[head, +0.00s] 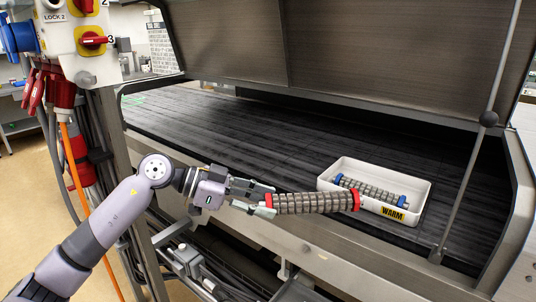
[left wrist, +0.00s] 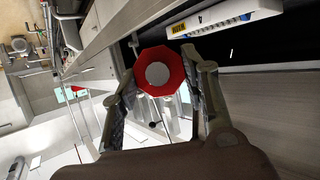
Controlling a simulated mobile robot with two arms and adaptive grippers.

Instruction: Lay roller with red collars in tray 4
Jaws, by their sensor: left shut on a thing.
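The roller with red collars (head: 312,203) has a grey-brown ribbed body with a red collar at each end. My left gripper (head: 264,200) is shut on it near its left end and holds it over the front edge of the dark belt, left of a white tray. In the left wrist view the roller (left wrist: 158,74) shows end-on, its red collar between the two fingers. My right gripper is not in view.
The white tray (head: 342,167), labelled WARM, stands on the belt (head: 235,140) and holds a roller with blue collars (head: 372,190). A raised hood (head: 350,55) overhangs the belt. A thin rod (head: 470,180) rises right of the tray. The belt's left side is clear.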

